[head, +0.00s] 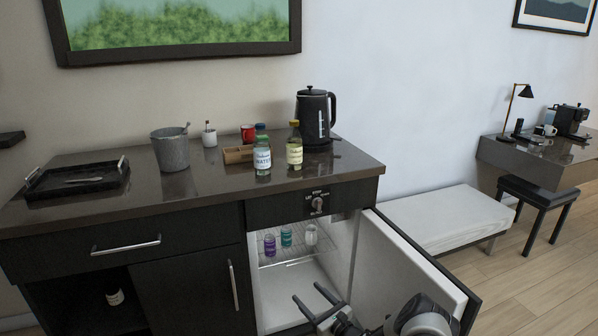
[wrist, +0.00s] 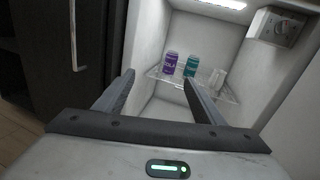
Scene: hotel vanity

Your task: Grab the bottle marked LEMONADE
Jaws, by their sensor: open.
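Another dark bottle with a white label (head: 115,296) is in the open lower left shelf, partly hidden. My gripper (head: 310,292) is open and empty, low in front of the open mini fridge. In the wrist view my gripper (wrist: 158,80) points into the fridge.
The fridge rack holds a purple can (head: 270,246), a teal can (head: 286,236) and a whitish container (head: 311,234). The fridge door (head: 425,270) stands open at right. The kettle (head: 315,118), bucket (head: 171,150), wooden box (head: 238,155) and tray (head: 50,188) occupy the counter (head: 190,190).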

